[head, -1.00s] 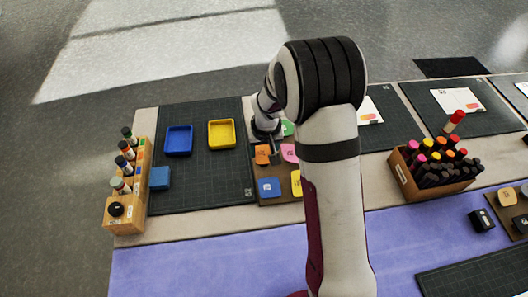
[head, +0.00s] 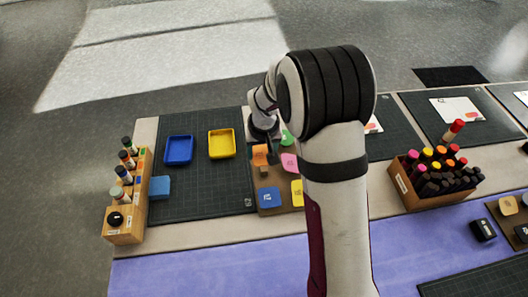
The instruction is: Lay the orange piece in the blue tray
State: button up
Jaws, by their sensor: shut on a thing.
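The orange piece (head: 259,155) is at my gripper (head: 266,146), at the upper left of the brown board (head: 284,209) of coloured pieces. My gripper is shut on it, though the fingers are small and partly hidden by the wrist. The piece seems a little above the board, with a small dark patch of board showing below it. The blue tray (head: 179,150) lies empty on the dark cutting mat, to the left of my gripper.
A yellow tray (head: 221,143) lies between the blue tray and my gripper. Blue (head: 269,197), yellow (head: 297,192), pink (head: 290,162) and green (head: 287,138) pieces lie on the board. A blue block (head: 160,187) and a wooden bottle rack (head: 125,228) stand at the left.

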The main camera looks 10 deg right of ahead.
jog(key=w+a, duration=0.9)
jog(key=a, duration=0.2)
jog(key=w+a+r, duration=0.1)
jog(key=w+a, duration=0.1)
jog(key=a, duration=1.2)
jog(key=shift+m, duration=0.5)
jog(key=shift+s+d+f, duration=0.1)
jog(key=shift+d+f, duration=0.05)
jog(key=shift+f, duration=1.9)
jog(key=shift+f, duration=0.15)
jog(key=shift+f, duration=0.2)
jog(key=shift+f, duration=0.4)
